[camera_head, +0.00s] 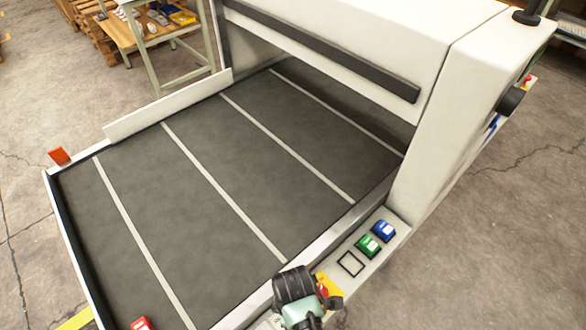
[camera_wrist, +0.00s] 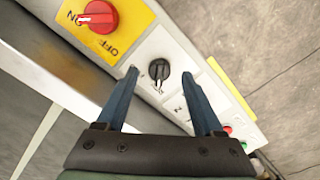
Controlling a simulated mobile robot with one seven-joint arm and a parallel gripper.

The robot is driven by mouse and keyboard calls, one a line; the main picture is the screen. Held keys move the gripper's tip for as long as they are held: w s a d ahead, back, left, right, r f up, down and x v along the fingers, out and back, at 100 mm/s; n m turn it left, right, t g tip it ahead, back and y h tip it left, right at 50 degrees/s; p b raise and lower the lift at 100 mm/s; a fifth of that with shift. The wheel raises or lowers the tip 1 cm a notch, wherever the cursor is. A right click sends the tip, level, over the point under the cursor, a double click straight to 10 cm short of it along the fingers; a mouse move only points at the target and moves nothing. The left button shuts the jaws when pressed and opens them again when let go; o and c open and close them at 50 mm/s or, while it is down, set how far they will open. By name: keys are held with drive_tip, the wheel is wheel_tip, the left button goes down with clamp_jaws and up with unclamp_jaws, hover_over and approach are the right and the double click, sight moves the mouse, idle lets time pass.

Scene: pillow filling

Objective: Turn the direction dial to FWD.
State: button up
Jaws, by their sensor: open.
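The direction dial (camera_wrist: 159,70), a small black round knob with a pointer on a pale panel, shows in the wrist view. Its lettering is too small to read, so I cannot tell its setting. My gripper (camera_wrist: 161,77) is open, its two dark blue fingers reaching to either side of the dial in the picture. I cannot tell how far above the dial the fingertips are, and nothing is between them. In the head view, my arm's end (camera_head: 298,290) is over the panel at the bottom centre and hides the dial.
A red rotary switch (camera_wrist: 98,16) on a yellow ON/OFF plate sits beside the dial. Small green and red buttons (camera_wrist: 235,136) lie at the right. A dark conveyor belt (camera_head: 200,190) lies left.

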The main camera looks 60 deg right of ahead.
drive_tip(key=shift+f, duration=0.7)
clamp_jaws()
